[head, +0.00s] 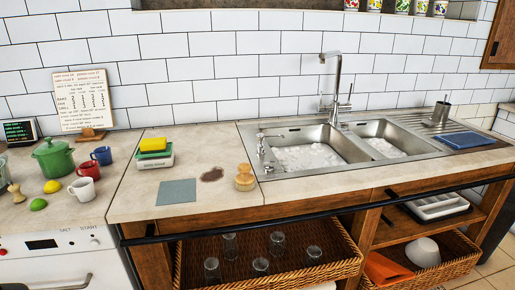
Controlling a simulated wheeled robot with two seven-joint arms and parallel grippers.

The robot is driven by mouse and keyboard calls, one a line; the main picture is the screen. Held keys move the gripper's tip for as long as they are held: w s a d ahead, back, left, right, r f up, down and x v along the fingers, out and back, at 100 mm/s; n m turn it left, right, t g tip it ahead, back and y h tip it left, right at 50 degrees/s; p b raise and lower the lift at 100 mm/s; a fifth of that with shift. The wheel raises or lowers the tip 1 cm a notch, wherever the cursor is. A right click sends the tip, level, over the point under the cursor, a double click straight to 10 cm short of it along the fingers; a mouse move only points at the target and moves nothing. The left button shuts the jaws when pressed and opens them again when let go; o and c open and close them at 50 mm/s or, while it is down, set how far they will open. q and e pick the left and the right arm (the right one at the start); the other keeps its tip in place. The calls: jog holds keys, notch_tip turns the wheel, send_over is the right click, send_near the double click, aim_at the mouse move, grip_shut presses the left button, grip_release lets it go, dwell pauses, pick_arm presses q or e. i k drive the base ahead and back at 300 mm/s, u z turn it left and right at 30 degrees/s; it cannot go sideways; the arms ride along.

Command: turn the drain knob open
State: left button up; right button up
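The double steel sink (372,166) is set into the counter right of centre. Both basins hold white foam, and their drains are hidden. A small silver fixture (262,146) with a short sideways lever stands on the sink's left rim. It looks like the drain knob, but it is too small to tell its setting for certain. The tall faucet (337,88) rises behind the basins, with a side handle on its right. Neither of my grippers is in view.
A dark rail (290,213) runs along the counter front. A blue cloth (464,140) lies right.

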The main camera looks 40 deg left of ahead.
aim_at(268, 166)
jog(key=u, duration=0.85)
jog(key=i, duration=0.8)
jog(key=u, duration=0.85)
